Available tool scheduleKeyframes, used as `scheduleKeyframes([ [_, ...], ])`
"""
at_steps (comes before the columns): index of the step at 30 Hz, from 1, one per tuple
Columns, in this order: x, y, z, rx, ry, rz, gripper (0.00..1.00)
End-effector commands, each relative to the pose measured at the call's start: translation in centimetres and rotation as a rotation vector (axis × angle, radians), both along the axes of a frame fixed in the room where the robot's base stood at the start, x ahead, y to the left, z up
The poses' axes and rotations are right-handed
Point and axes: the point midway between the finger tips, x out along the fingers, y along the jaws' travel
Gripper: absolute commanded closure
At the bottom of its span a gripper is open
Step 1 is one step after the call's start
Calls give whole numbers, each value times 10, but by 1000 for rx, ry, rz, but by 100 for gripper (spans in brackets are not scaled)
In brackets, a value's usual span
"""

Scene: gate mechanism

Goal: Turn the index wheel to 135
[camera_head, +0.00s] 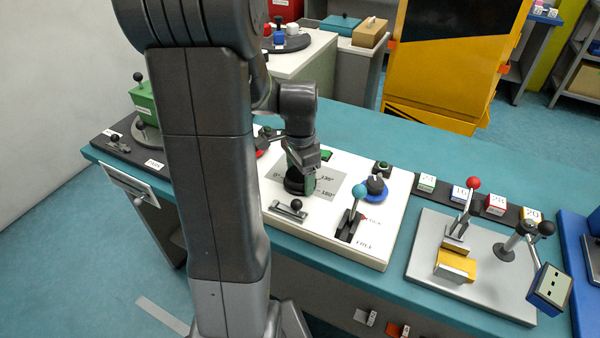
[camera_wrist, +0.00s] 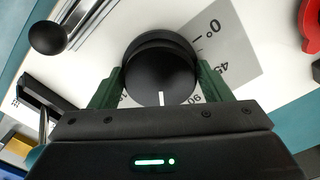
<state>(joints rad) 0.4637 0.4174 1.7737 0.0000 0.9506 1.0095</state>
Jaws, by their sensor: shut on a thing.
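The index wheel is a round black knob with a white pointer line, seen in the wrist view (camera_wrist: 160,60) and partly in the head view (camera_head: 293,187). It sits on a grey dial plate (camera_head: 268,181) with degree labels. My gripper (camera_wrist: 158,76) is shut on the wheel, a green finger on each side. In the wrist view the white line points down toward my gripper's body, past the partly hidden 90 label. The 0 and 45 labels lie to the right. The label at the line's tip is hidden by my gripper. In the head view, 135° and 180° show right of the wheel.
The white panel (camera_head: 345,250) also holds a black-knobbed slider (camera_head: 290,208), a blue-knobbed lever (camera_head: 354,212) and a blue-based dial (camera_head: 374,189). A grey plate with a red-knobbed lever (camera_head: 460,215) stands to the right. A red part (camera_wrist: 311,25) shows in the wrist view.

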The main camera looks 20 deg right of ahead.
Motion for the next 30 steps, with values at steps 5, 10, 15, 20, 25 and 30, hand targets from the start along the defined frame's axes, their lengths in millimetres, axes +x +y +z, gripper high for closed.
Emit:
scheduleKeyframes([
  [5, 0, 0, 1, -1, -1, -92, 51],
  [10, 0, 0, 1, -1, -1, -147, 51],
  [15, 0, 0, 1, -1, -1, -172, 51],
  [20, 0, 0, 0, -1, -2, -177, 51],
  [25, 1, 0, 0, -1, -2, -177, 51],
  [30, 1, 0, 0, -1, -2, -176, 11],
])
